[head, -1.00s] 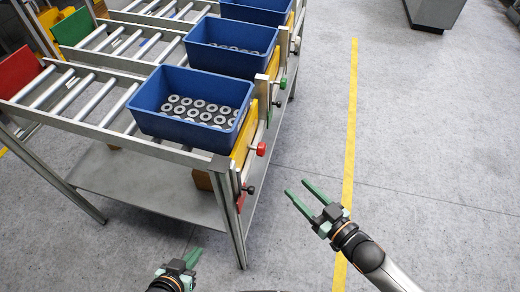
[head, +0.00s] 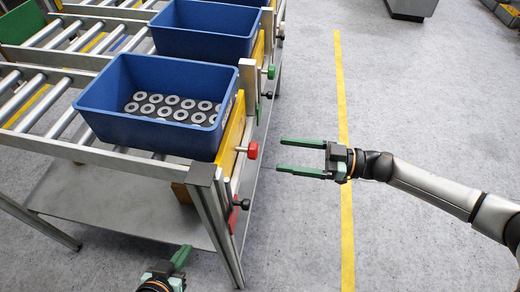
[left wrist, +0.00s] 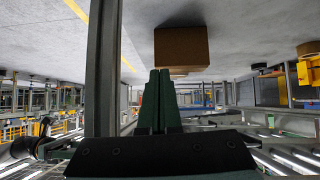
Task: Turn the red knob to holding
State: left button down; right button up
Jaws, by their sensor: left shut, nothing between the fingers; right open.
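The red knob (head: 252,150) sticks out to the right from the yellow front panel (head: 232,132) of the nearest lane, below the rim of a blue bin (head: 150,100). My right gripper (head: 280,154) is open and empty. Its fingers point left at the red knob, one a little above its height and one a little below, with a short gap between fingertips and knob. My left gripper (head: 184,255) is low at the bottom of the head view, shut and empty. Its closed fingers also show in the left wrist view (left wrist: 160,78).
The bin holds grey rings. A black knob (head: 242,203) sits below the red knob. A green knob (head: 271,72) is on the lane behind. The metal rack leg (head: 215,225) stands near my left gripper. A brown box (left wrist: 181,46) shows in the wrist view.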

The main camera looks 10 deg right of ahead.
aim_at(258, 151)
jog(key=x, duration=0.6)
jog(key=shift+w+a, duration=0.2)
jog(key=shift+a, duration=0.35)
pick_arm(q)
jog(key=w+r, duration=0.1)
jog(key=w+r+t, duration=0.2)
jog(key=shift+a+r, duration=0.25)
jog(key=shift+s+d+f, duration=0.1)
jog(key=shift+s+f, duration=0.05)
jog(key=shift+s, duration=0.1)
pick_arm(e)
grip_shut()
